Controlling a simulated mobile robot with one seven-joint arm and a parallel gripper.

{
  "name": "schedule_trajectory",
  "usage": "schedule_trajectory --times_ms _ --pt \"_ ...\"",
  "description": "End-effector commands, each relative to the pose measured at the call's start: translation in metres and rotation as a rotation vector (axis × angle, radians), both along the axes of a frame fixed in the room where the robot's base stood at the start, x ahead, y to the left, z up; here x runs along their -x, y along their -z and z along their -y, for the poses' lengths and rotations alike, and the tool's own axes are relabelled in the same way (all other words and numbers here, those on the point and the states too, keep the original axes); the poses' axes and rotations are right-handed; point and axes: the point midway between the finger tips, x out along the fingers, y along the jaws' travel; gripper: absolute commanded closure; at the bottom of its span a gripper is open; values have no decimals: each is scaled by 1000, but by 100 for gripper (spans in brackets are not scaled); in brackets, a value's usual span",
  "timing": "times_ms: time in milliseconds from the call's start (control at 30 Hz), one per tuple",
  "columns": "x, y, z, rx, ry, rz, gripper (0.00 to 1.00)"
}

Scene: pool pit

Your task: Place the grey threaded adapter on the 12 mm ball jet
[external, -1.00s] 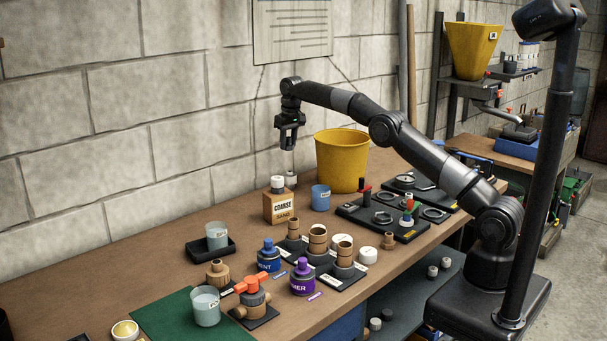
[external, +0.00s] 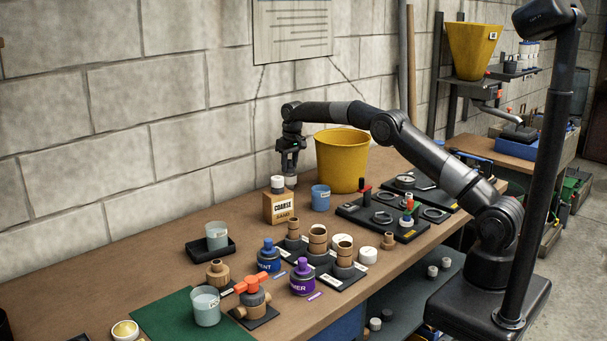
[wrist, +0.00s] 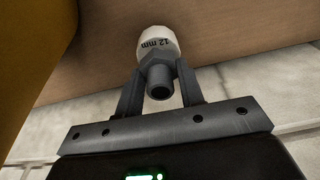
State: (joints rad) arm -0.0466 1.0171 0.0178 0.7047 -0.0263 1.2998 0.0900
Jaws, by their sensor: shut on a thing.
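The grey threaded adapter (wrist: 160,80) is between the two fingers of my gripper (wrist: 157,92) in the wrist view, its open dark end facing the camera. My gripper is shut on it. Directly beyond it is the white 12 mm ball jet (wrist: 155,42), with its label readable. The two overlap in this view and look in line; I cannot tell how fully they are seated. In the external view my gripper (external: 290,172) points down, low over the bench behind the sand box. The adapter and jet are mostly hidden there.
The yellow bucket (external: 341,165) stands close to the right of my gripper. The coarse sand box (external: 281,207) with a white-topped item and a blue cup (external: 320,198) stand in front. The block wall is close behind. Fittings and black trays crowd the bench's front and right.

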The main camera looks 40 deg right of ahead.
Motion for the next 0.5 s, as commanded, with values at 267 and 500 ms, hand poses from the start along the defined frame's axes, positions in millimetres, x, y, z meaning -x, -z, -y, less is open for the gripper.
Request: schedule_trajectory --times_ms 267,500 --pt "0 9 0 0 0 1 88" --pt "0 12 0 0 0 0 63"
